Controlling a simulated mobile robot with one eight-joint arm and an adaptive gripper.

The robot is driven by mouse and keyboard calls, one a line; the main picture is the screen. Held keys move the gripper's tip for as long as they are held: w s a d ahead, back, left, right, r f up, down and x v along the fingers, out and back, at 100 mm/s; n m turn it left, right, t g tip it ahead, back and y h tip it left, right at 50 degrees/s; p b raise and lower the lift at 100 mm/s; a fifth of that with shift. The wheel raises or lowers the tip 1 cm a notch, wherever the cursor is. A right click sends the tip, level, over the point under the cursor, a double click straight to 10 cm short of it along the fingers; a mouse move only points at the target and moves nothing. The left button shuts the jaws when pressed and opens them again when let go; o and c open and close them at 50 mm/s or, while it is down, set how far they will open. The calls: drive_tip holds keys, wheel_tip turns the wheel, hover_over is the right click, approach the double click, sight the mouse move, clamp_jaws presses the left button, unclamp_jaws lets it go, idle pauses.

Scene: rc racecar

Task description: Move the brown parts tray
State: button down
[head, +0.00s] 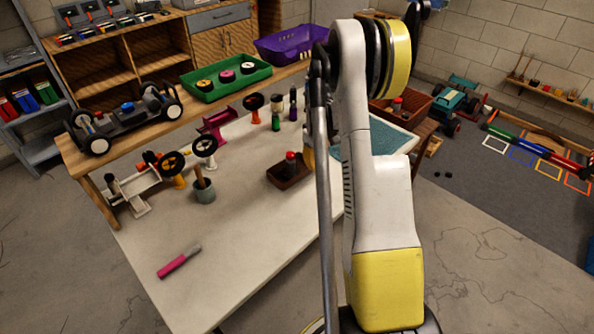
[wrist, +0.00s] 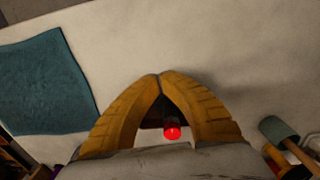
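The brown parts tray (head: 283,180) is on or just above the pale worktable in the head view, with a red-topped item (head: 291,158) in it. My gripper has yellow fingers, and a sliver of it shows at the tray's right side, mostly behind my arm. In the wrist view the fingertips of my gripper (wrist: 159,76) meet at the tray's edge. A dark part of the tray (wrist: 151,112) and the red top (wrist: 172,131) show between the fingers. The fingers appear shut on the tray's rim, but the contact itself is hidden. I cannot tell whether the tray is lifted.
A grey cup (head: 204,192) and a white chassis (head: 147,186) stand left of the tray. A pink-and-grey tool (head: 180,262) lies in front. Several coloured bottles stand behind. A teal mat (wrist: 45,85) lies on the table's right side. The front middle of the table (head: 250,250) is clear.

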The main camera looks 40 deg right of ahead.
sight(305, 183)
wheel_tip(305, 183, down, 9)
drive_tip(key=b, duration=0.3)
drive_tip(key=shift+d, duration=0.1)
drive_tip(key=w, duration=0.2)
drive_tip(key=w+b, duration=0.1)
drive_tip(key=shift+w+a, duration=0.15)
drive_tip(key=shift+a, duration=0.1)
drive_tip(key=shift+w+r, duration=0.15)
drive_tip(key=shift+w, duration=0.2)
drive_tip(key=shift+w, duration=0.1)
